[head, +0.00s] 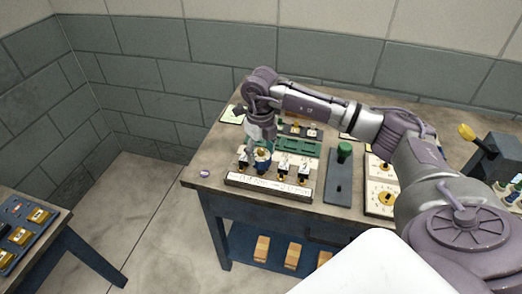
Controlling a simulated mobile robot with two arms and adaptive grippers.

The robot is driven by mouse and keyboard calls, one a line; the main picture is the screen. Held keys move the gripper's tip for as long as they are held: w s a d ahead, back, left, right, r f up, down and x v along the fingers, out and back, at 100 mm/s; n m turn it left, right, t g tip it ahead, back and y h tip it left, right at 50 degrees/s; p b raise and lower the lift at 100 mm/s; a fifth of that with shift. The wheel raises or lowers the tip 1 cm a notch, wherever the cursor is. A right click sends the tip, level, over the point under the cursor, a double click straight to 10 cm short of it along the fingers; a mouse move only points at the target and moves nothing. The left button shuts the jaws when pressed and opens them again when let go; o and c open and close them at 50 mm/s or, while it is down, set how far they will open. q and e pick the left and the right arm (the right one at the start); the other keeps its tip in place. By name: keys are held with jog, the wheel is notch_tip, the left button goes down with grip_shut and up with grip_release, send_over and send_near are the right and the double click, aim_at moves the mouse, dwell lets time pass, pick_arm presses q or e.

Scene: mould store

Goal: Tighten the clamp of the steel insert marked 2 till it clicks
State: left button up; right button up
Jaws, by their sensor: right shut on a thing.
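A row of small clamps with pale and dark parts stands on a board with a white front strip (268,187) near the bench's left end. The strip's marks are too small to read, so I cannot tell which insert is marked 2. My right gripper (256,147) points down over the left part of the row. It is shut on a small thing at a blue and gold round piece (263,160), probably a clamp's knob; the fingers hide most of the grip. Two clamps (283,168) (303,172) stand free to the right. My left gripper is out of view.
Behind the row lies a green tray (298,146). To the right are a dark plate with a green knob (344,150) and a pale panel with yellow dials (380,197). A small purple disc (205,173) lies near the bench's left edge. Another table (57,227) stands at lower left.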

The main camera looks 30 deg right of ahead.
jog(key=shift+m, duration=0.7)
jog(key=shift+f+m, duration=0.1)
jog(key=shift+m, duration=0.7)
jog(key=shift+s+m, duration=0.1)
jog(key=shift+m, duration=0.7)
jog(key=shift+f, duration=0.1)
